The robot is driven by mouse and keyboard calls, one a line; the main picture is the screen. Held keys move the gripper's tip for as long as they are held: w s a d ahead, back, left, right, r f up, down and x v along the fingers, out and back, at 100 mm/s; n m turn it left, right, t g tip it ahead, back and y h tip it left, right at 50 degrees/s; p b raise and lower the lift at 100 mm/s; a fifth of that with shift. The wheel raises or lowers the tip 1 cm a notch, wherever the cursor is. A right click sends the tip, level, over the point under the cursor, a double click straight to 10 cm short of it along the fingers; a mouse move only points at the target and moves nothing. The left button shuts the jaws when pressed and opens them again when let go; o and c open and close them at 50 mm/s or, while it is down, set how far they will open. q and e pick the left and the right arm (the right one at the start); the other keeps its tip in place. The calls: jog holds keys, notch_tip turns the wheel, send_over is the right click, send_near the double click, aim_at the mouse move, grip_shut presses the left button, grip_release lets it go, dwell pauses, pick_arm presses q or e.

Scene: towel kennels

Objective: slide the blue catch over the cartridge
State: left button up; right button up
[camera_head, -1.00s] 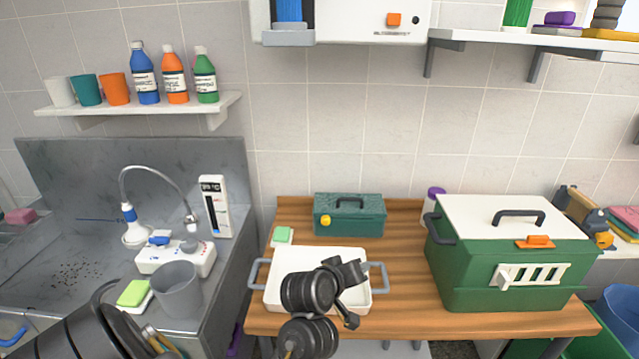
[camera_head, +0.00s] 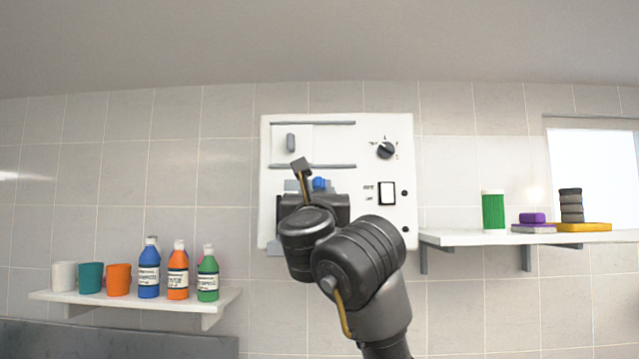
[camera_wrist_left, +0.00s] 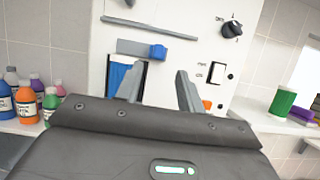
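The blue catch (camera_head: 319,183) sits on a grey rail on the white wall unit. In the left wrist view the catch (camera_wrist_left: 158,52) is at the rail's right end, up and right of the blue cartridge (camera_wrist_left: 118,76). The cartridge stands in a dark recess below the rail, partly covered by a finger; my arm hides it in the head view. My left gripper (camera_wrist_left: 163,72) is open and empty, its two grey fingers apart in front of the unit, just below the catch in that view. Contact cannot be told. My right gripper is out of view.
The wall unit (camera_head: 345,140) also carries a dark knob (camera_head: 386,150), a rocker switch (camera_head: 387,193) and an upper door with a grey handle (camera_head: 291,142). Shelves with bottles and cups (camera_head: 118,279) at left and a green container (camera_head: 493,210) at right flank it.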

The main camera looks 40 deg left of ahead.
aim_at(318, 183)
pick_arm(q)
jog(key=p+x, duration=0.2)
jog(key=x, duration=0.3)
jog(key=p+x, duration=0.3)
jog(key=x, duration=0.2)
jog(key=shift+s+a+r, duration=0.1)
jog(key=shift+s+r, duration=0.1)
jog(key=shift+r, duration=0.05)
jog(key=shift+w+a+r, duration=0.15)
jog(key=shift+w+a, duration=0.1)
jog(key=shift+w, duration=0.15)
grip_shut()
